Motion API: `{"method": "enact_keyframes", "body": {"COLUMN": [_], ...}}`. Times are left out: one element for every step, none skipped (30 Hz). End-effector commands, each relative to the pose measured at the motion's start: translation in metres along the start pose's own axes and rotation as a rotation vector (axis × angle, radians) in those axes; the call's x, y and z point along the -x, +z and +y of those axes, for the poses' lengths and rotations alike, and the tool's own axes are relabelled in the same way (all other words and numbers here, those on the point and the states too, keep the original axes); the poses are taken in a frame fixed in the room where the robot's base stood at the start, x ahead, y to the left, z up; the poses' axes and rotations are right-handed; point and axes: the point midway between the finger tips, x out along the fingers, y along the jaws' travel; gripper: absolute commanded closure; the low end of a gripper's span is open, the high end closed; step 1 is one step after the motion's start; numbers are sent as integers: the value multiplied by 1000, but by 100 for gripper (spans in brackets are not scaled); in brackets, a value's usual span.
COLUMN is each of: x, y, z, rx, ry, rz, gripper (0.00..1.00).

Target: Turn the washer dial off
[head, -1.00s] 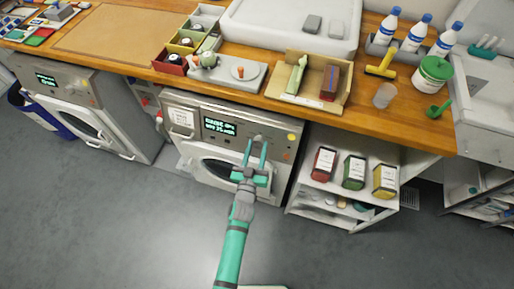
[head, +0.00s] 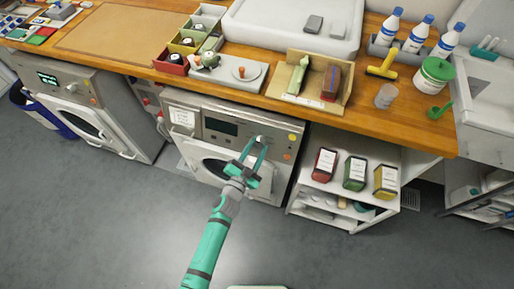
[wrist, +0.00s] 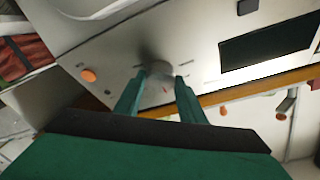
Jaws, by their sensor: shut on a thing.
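The washer (head: 230,142) under the wooden counter has a round dial (head: 260,139) to the right of its display (head: 221,126). That display is dark. My gripper (head: 253,153) reaches up to the dial with its teal fingers on either side of it. In the wrist view my gripper (wrist: 158,82) is shut on the pale dial (wrist: 159,70), and the dark display (wrist: 268,45) is at the upper right. The fingers partly hide the dial's rim, and its exact pointer setting is hard to read.
A second machine (head: 80,98) at left has a lit display. An open shelf (head: 345,195) with red, green and yellow tins stands right of the washer. The counter (head: 265,92) above holds trays and bottles. The grey floor in front is clear.

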Motion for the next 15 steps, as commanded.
{"method": "enact_keyframes", "body": {"x": [1,0,0,0,0,1,1,1,1,1,1,1,1,1,1], "y": [1,1,1,1,1,1,1,1,1,1,2,2,2,2,2], "z": [-1,-1,-1,-1,-1,-1,-2,-2,-2,-2,-2,-2,-2,-2,-2], "rx": [-14,-21,-29,-34,-38,-43,-46,-48,-50,-51,-51,-52,-52,-51,-51], "ry": [4,6,9,11,12,13,14,14,15,15,15,15,15,15,15], "rz": [-2,-1,0,0,0,0,0,0,0,0,0,0,0,0,0], "gripper": [86,86,86,86,86,86,86,86,86,86,86,86,86,86,86]}}
